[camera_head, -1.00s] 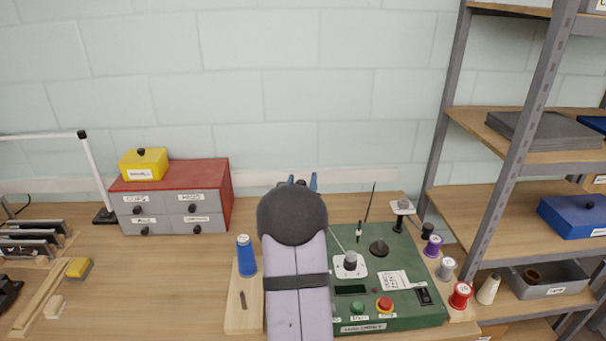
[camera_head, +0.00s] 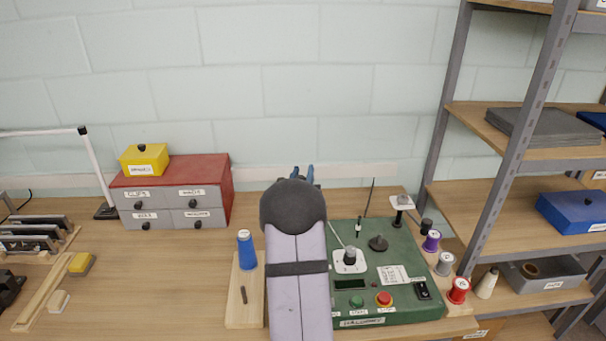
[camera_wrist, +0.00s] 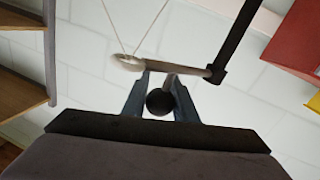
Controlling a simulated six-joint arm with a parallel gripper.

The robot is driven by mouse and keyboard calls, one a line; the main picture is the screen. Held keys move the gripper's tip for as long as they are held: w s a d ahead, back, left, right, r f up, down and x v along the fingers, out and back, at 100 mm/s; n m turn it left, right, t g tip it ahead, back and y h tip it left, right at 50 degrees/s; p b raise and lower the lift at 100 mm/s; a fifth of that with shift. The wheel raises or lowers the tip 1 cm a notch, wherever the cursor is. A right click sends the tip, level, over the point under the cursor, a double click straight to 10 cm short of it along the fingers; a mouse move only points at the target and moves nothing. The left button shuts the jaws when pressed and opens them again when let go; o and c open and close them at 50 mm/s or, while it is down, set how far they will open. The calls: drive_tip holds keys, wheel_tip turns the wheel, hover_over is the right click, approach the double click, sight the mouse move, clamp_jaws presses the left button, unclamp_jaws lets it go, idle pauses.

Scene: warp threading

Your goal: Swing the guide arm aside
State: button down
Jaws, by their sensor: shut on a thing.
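In the wrist view the guide arm (camera_wrist: 185,68) is a thin pale bar. Its right end meets a dark post (camera_wrist: 237,42), and its left end is a pale eye (camera_wrist: 127,62) with white thread rising from it. A dark round knob (camera_wrist: 160,102) sits between the blue fingers of my gripper (camera_wrist: 158,78), which is shut on it. In the head view my gripper (camera_head: 303,173) shows only as blue fingertips beyond my dark wrist. My own arm hides the guide arm and its knob there.
The green machine (camera_head: 400,255) with buttons and thread spools stands right of my arm. A grey drawer box (camera_head: 175,208) is at the back left, and metal shelves (camera_head: 480,205) rise at the right.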

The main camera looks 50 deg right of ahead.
drive_tip(key=shift+a, duration=0.1)
drive_tip(key=shift+a+m+g+h+b, duration=0.3)
drive_tip(key=shift+a+m+g, duration=0.7)
drive_tip(key=shift+m+g, duration=1.35)
drive_tip(key=shift+a+m+g+h+b, duration=0.3)
drive_tip(key=shift+a+m+g, duration=0.9)
drive_tip(key=shift+g, duration=2.05)
drive_tip(key=shift+a+m+g+h+b, duration=0.3)
drive_tip(key=shift+a+m+g, duration=0.45)
drive_tip(key=shift+m+g, duration=1.7)
drive_tip(key=shift+w+a+r+g+y+b, duration=0.1)
drive_tip(key=shift+a+g+y+b, duration=0.1)
drive_tip(key=shift+g, duration=0.35)
drive_tip(key=shift+a+r+g+y+b, duration=0.1)
drive_tip(key=shift+g+y, duration=0.1)
drive_tip(key=shift+g, duration=0.3)
drive_tip(key=c, duration=1.4)
unclamp_jaws()
drive_tip(key=shift+f, duration=0.1)
drive_tip(key=shift+c, duration=0.2)
wheel_tip(320, 180, up, 10)
drive_tip(key=shift+b, duration=0.4)
